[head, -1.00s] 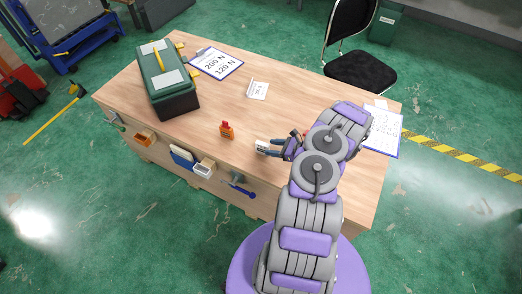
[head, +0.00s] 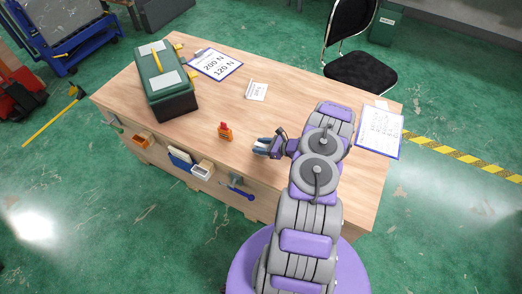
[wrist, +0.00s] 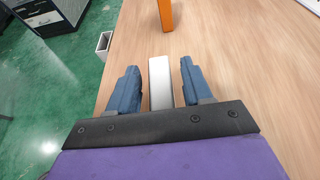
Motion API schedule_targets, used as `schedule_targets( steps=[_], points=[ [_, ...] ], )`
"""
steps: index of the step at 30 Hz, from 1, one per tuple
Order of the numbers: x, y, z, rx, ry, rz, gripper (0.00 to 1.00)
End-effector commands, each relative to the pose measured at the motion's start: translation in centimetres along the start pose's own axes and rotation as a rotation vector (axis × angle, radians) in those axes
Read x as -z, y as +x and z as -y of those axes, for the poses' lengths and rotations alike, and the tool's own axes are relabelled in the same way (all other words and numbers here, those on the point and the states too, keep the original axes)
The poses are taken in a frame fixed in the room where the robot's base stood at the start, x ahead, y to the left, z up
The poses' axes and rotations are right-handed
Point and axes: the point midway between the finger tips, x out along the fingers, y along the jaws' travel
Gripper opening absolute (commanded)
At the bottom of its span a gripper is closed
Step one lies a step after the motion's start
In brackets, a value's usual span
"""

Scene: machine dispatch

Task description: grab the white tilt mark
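In the wrist view a plain white block (wrist: 160,83), which looks like the white tilt mark, stands on the wooden table between my two blue fingers. My gripper (wrist: 160,88) is open, with a gap on each side of the block, a narrower one on the right. In the head view my gripper (head: 264,147) is low over the table near its front edge, and it mostly hides the white block there.
An orange item with a red top (head: 225,132) stands left of my gripper; its orange part shows ahead in the wrist view (wrist: 165,14). A green toolbox (head: 167,80), a clipboard (head: 215,64), a small card (head: 256,91) and a paper sheet (head: 380,131) lie on the table.

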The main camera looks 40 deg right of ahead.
Motion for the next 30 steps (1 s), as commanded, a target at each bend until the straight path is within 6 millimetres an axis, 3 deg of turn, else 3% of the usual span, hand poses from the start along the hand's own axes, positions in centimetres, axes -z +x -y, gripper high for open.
schedule_targets(
  steps=[2,15,23,30],
  points=[
    [0.0,0.0,0.0,0.0,0.0,0.0,0.42],
    [-0.3,0.1,-0.3,0.002,-0.005,-0.002,0.0],
    [0.0,0.0,0.0,0.0,-0.001,-0.001,0.0],
    [-1.1,-0.3,-0.1,0.001,-0.004,-0.001,0.0]
  ],
)
